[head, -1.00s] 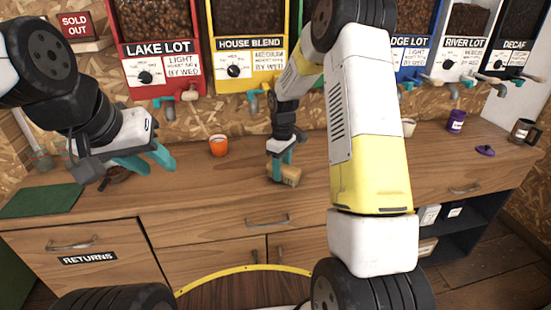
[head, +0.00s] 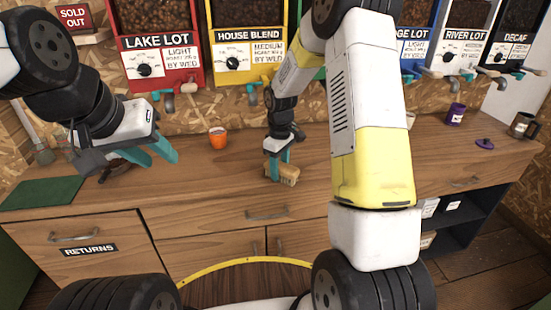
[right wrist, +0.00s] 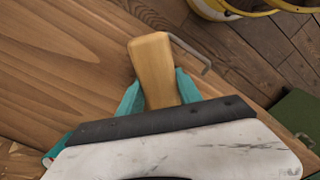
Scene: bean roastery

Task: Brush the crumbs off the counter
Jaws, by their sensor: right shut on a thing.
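The wooden counter (head: 215,178) runs across the head view. My right gripper (head: 276,171) is shut on a small wooden brush (head: 289,174), low at the counter's front part. I cannot tell whether its bristles touch the wood. In the right wrist view the brush's pale wooden body (right wrist: 152,62) sticks out between the teal fingers of my right gripper (right wrist: 156,88). My left gripper (head: 155,156) is open and empty above the counter's left part. I cannot make out any crumbs; they may be too small or hidden by my arms.
A green mat (head: 42,192) lies at the left. A purple jar (head: 455,114), a purple lid (head: 484,143) and a dark mug (head: 522,126) are at the right. Bean dispensers (head: 160,72) line the back. A drawer handle (head: 267,214) juts below the front edge.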

